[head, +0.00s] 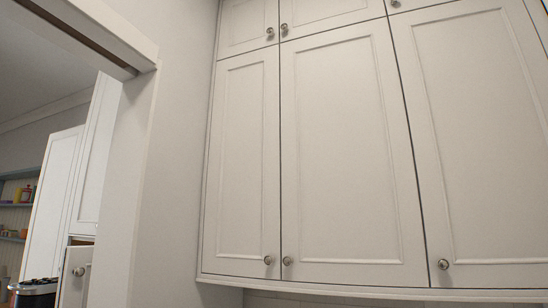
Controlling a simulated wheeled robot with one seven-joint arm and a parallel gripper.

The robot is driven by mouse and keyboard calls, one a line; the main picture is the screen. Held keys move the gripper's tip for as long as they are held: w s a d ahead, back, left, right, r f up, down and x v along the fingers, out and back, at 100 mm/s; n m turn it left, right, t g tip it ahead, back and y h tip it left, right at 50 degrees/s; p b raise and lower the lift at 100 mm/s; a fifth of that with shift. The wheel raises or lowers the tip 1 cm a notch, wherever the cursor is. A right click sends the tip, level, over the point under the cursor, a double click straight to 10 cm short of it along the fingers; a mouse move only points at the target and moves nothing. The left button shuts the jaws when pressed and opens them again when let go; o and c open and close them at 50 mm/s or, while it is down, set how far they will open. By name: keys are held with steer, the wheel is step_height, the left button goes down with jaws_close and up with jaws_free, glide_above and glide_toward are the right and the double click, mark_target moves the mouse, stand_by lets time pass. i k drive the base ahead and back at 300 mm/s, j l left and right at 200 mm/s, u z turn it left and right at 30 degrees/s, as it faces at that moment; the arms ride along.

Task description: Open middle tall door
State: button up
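A row of tall white cabinet doors fills the right of the head view, all shut. The middle tall door (345,150) has a recessed panel and a round metal knob (287,261) at its lower left corner. The left tall door (240,160) has its knob (268,260) at its lower right, close beside the middle door's knob. The right tall door (485,130) has its knob (443,264) at its lower left. My gripper is not in view.
Shorter upper doors (330,12) with knobs sit above the tall ones. A plain wall (175,150) and doorway frame stand left. Through the opening are shelves (18,205), a white cabinet with a knob (80,271) and a dark bin-like object (35,290).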

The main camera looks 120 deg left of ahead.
mark_target(351, 213)
steer(key=u, duration=3.15)
